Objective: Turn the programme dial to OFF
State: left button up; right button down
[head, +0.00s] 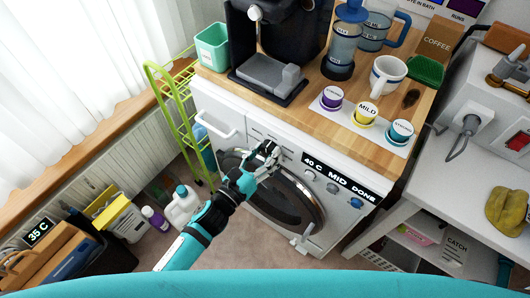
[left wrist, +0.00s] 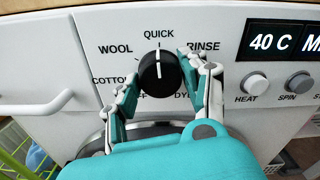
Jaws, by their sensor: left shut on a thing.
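The programme dial (left wrist: 160,74) is a black round knob with a white pointer line on the white washing machine front (head: 232,133). In the left wrist view the line points up, at QUICK. WOOL and COTTON are printed to its left, RINSE to its right. My left gripper (head: 268,151) is shut on the dial, one finger on each side. My right gripper is not in view.
The display (head: 338,178) reads 40 C MID DONE, with HEAT (left wrist: 254,83) and SPIN (left wrist: 299,80) buttons below it. The round door (head: 300,205) is below the gripper. A green rack (head: 178,110) stands left. The wooden counter (head: 290,125) above holds a coffee machine and cups.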

pick_arm(q)
jog(key=n, duration=0.4)
jog(key=shift+p, duration=0.3)
jog(key=n, duration=0.3)
jog(key=shift+n+p, duration=0.3)
jog(key=shift+p, duration=0.05)
jog(key=n+p, duration=0.1)
jog(key=n, duration=0.3)
jog(key=shift+n, duration=0.3)
jog(key=n+p, duration=0.1)
jog(key=n, duration=0.2)
jog(key=shift+n, duration=0.3)
jog(key=n+p, duration=0.1)
jog(key=n, duration=0.5)
jog(key=shift+p, duration=0.3)
jog(key=n+p, duration=0.1)
jog(key=n, duration=0.4)
jog(key=shift+f, duration=0.1)
jog(key=shift+n, duration=0.3)
jog(key=o, duration=1)
jog(key=shift+o, duration=0.7)
jog(key=shift+w, duration=0.1)
